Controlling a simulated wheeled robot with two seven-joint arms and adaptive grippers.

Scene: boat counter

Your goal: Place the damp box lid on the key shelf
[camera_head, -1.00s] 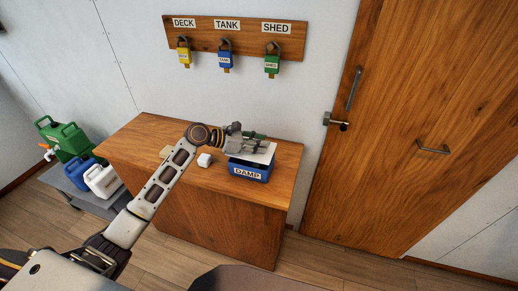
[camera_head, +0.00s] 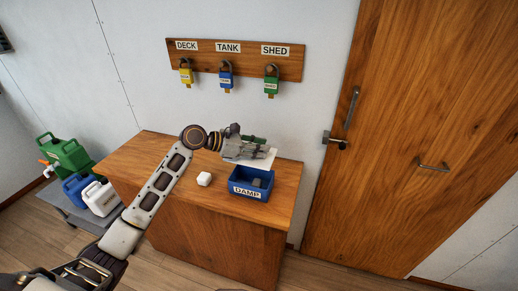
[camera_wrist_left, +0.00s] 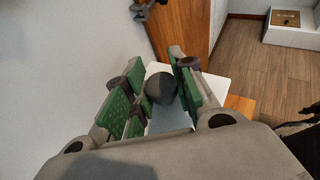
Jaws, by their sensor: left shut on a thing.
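The white lid (camera_head: 266,160) is held level by my left gripper (camera_head: 258,152), behind and above the blue DAMP box (camera_head: 238,190). In the left wrist view, the gripper's green-padded fingers (camera_wrist_left: 150,88) are shut around the dark round knob (camera_wrist_left: 161,88) of the white lid (camera_wrist_left: 218,84). The box is open on the counter, with grey things (camera_head: 259,182) inside. A wooden board (camera_head: 247,64) on the wall, labelled DECK, TANK and SHED, bears yellow, blue and green padlocks with tags; no other key shelf is seen. My right gripper is not in view.
Green, blue and white jerrycans (camera_head: 100,198) stand on a low grey stand at left. A wooden door (camera_head: 385,210) is at right.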

